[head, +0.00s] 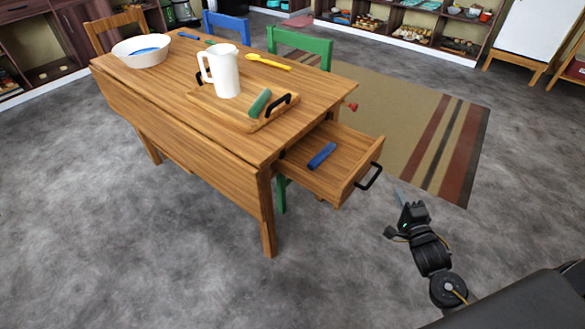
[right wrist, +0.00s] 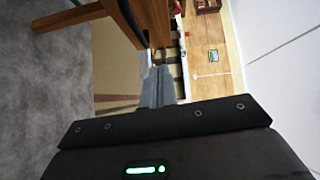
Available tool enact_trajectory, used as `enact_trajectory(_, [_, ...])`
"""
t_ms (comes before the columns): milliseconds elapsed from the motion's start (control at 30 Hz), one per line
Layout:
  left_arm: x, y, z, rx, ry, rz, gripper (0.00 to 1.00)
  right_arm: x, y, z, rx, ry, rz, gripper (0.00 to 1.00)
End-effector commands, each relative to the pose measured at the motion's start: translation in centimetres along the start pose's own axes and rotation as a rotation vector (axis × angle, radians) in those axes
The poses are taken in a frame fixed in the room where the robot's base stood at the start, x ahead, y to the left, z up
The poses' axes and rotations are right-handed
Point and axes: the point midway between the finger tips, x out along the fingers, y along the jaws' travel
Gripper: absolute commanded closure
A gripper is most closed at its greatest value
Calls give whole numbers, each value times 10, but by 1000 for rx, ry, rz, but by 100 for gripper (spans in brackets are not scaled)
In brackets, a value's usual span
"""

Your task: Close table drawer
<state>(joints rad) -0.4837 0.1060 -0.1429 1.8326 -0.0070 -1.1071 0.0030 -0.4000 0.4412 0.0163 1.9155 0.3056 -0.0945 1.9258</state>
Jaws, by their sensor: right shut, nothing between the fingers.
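The table drawer (head: 345,172) is pulled out from the right end of the wooden table (head: 215,120). It has a dark handle (head: 369,177) on its front, and a blue object (head: 321,156) lies inside it. My right gripper (head: 398,193) is shut and empty, to the right of and a little below the drawer handle, apart from it. In the right wrist view my closed fingers (right wrist: 157,88) point ahead, with a wooden part (right wrist: 140,15) at the top that seems to be the drawer. My left gripper is not in view.
On the table are a tray (head: 262,120) with a white pitcher (head: 222,72) and a green object, and a white bowl (head: 141,50). Green (head: 300,45) and blue chairs stand behind. A striped rug (head: 420,130) lies beyond the drawer. The grey floor around my arm is clear.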

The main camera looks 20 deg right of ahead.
Motion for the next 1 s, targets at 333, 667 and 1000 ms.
enact_trajectory(333, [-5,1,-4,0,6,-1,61,7,-16,1,64,-7,-44,100])
enact_trajectory(667, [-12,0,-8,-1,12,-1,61,67,-18,0,60,-6,-45,100])
enact_trajectory(1000, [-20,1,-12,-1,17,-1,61,118,-22,18,64,-7,-44,100])
